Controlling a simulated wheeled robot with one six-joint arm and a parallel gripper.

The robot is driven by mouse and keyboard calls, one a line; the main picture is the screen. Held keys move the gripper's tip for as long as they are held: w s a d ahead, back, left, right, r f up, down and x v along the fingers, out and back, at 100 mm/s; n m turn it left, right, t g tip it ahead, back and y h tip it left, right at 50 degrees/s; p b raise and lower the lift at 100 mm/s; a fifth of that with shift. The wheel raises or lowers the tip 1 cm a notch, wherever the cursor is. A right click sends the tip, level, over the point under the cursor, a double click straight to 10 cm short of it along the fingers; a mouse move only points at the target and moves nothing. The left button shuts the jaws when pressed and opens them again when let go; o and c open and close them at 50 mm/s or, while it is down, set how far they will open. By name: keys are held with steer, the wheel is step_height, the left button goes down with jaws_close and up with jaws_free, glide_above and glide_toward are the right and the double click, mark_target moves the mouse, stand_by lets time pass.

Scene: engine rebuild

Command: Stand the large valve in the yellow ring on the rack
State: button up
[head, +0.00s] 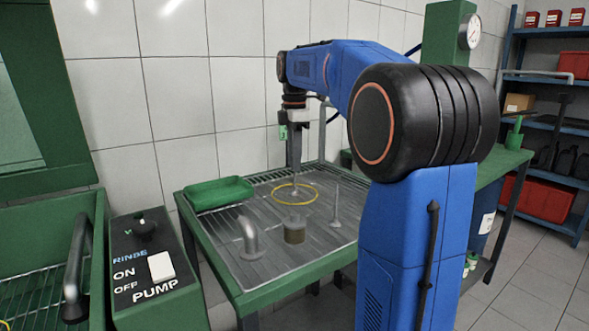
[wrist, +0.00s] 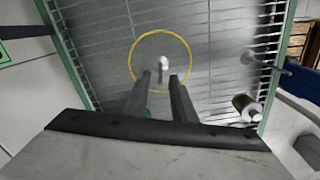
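The yellow ring (head: 295,193) lies on the slatted metal rack and also shows in the wrist view (wrist: 131,60). A slim metal valve (head: 295,182) stands about upright inside the ring; in the wrist view its pale stem (wrist: 163,63) is near the ring's middle. Its head is hard to make out against the rack. My gripper (head: 294,163) points down above the ring. Its fingers (wrist: 160,77) are apart, with a gap around the stem and no visible grip on it.
Another thin-stemmed valve (head: 336,207) stands on the rack (head: 325,240) to the right of the ring. A green tray (head: 218,193) lies at the back left.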

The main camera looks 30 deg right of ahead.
step_height(320, 180, up, 8)
steer(key=shift+r, duration=0.25)
steer(key=shift+s, duration=0.15)
stand_by(0.5)
